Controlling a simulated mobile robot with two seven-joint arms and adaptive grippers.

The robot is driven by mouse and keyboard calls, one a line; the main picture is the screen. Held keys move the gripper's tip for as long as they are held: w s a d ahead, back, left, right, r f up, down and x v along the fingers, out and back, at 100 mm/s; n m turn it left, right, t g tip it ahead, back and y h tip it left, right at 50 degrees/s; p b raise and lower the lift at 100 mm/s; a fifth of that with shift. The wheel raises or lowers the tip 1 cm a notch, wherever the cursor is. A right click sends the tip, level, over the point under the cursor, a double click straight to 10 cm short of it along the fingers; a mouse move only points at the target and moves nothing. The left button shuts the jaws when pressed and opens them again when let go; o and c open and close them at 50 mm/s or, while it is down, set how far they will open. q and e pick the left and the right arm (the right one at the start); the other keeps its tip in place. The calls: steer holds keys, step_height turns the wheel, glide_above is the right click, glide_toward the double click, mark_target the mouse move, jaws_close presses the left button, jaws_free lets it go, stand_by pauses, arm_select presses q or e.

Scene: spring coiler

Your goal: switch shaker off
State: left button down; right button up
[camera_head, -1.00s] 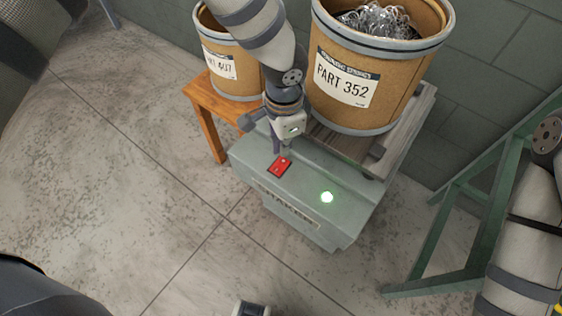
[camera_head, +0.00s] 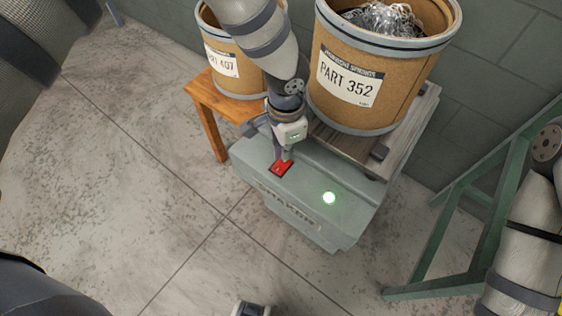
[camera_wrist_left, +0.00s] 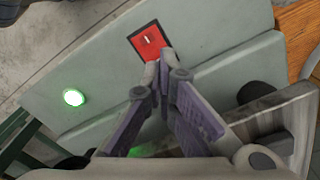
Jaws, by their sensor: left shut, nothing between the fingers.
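The shaker (camera_head: 300,205) is a grey-green box with its name on the front. Its red rocker switch (camera_head: 280,169) sits on the top, and a round green light (camera_head: 329,198) beside it is lit. My left gripper (camera_head: 284,157) is shut and empty, its fingertips pointing down at the switch. In the left wrist view the closed fingertips (camera_wrist_left: 160,58) overlap the lower right edge of the red switch (camera_wrist_left: 148,40); I cannot tell whether they press it. The green light (camera_wrist_left: 73,97) glows there too. My right gripper is not clearly in view.
A smaller drum (camera_head: 222,66) stands on an orange wooden stool (camera_head: 206,112). A green metal frame (camera_head: 450,215) stands at the right. The floor at left is clear.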

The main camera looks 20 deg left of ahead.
arm_select(q)
steer(key=shift+f+b, duration=0.4)
steer(key=shift+f, duration=0.75)
arm_select(e)
steer(key=shift+s+f, duration=0.35)
steer(key=shift+f, duration=0.1)
stand_by(0.5)
arm_select(q)
step_height(320, 180, up, 5)
steer(key=shift+w+r+p, duration=0.1)
steer(key=shift+r+p, duration=0.05)
steer(key=shift+p, duration=1)
steer(key=shift+r+p, duration=0.35)
steer(key=shift+r, duration=0.6)
arm_select(e)
steer(key=shift+t, duration=0.4)
steer(key=w+r, duration=0.3)
steer(key=shift+r, duration=0.2)
arm_select(q)
steer(key=shift+f, duration=0.1)
